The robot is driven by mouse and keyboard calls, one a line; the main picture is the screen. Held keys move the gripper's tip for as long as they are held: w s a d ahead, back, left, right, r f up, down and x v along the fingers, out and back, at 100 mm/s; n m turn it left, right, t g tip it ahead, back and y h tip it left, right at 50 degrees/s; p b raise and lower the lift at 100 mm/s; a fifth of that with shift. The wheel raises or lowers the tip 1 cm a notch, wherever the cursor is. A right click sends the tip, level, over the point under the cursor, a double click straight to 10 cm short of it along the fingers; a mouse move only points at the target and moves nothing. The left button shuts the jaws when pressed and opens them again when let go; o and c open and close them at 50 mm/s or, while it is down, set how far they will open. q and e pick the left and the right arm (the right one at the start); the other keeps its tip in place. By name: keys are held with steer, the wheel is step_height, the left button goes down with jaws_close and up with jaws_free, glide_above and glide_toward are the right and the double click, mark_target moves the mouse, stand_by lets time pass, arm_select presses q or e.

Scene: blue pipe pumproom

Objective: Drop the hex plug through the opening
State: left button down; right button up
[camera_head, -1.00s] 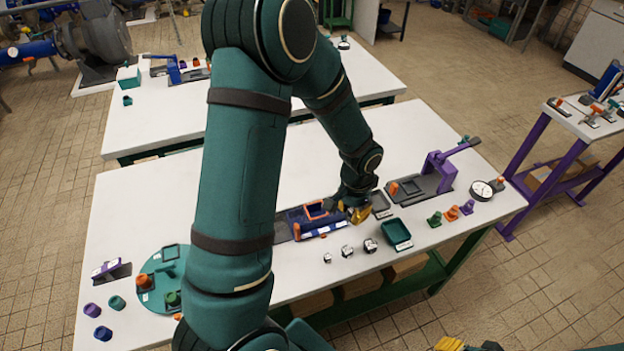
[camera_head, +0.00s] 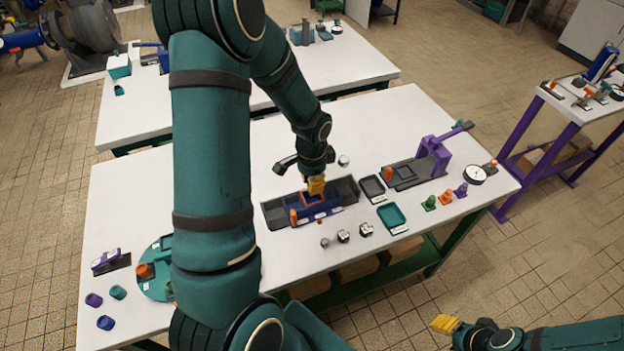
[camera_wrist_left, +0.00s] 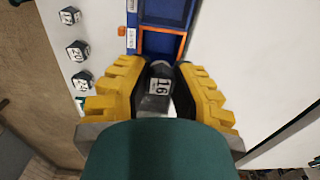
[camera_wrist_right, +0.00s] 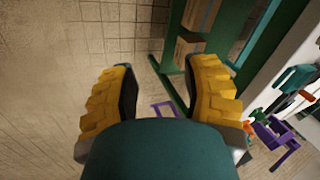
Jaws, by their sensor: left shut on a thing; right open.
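My left gripper (camera_head: 316,188) is shut on a grey hex plug (camera_wrist_left: 158,86) with a white label reading 16, seen between the yellow fingers in the left wrist view. The blue box (camera_head: 322,208) sits in a dark tray on the near table. Its orange-rimmed opening (camera_head: 305,198) is partly hidden by the gripper in the head view. In the left wrist view, the orange rim (camera_wrist_left: 163,30) lies just beyond the plug. The plug's height above it is unclear. My right gripper (camera_head: 446,323) is open and empty, off the table's front right.
Several labelled hex plugs, such as one (camera_head: 343,236), stand in front of the box. A teal tray (camera_head: 391,216), a dark tray (camera_head: 372,187) and a purple lever device (camera_head: 433,158) are to the right. A round turntable (camera_head: 150,284) is at the left.

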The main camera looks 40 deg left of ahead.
arm_select(q)
steer(key=shift+f+b, duration=1.6)
steer(key=shift+f, duration=0.8)
arm_select(e)
steer(key=f, duration=0.2)
steer(key=s+f, duration=0.1)
steer(key=shift+s+a+f, duration=0.1)
steer(key=shift+s+f, duration=0.05)
steer(key=shift+f, duration=0.2)
arm_select(q)
steer(key=c, duration=0.8)
jaws_free()
steer(key=shift+r+p, duration=2.65)
steer(key=shift+r, duration=0.9)
arm_select(e)
step_height(320, 180, up, 5)
steer(key=shift+r, duration=0.15)
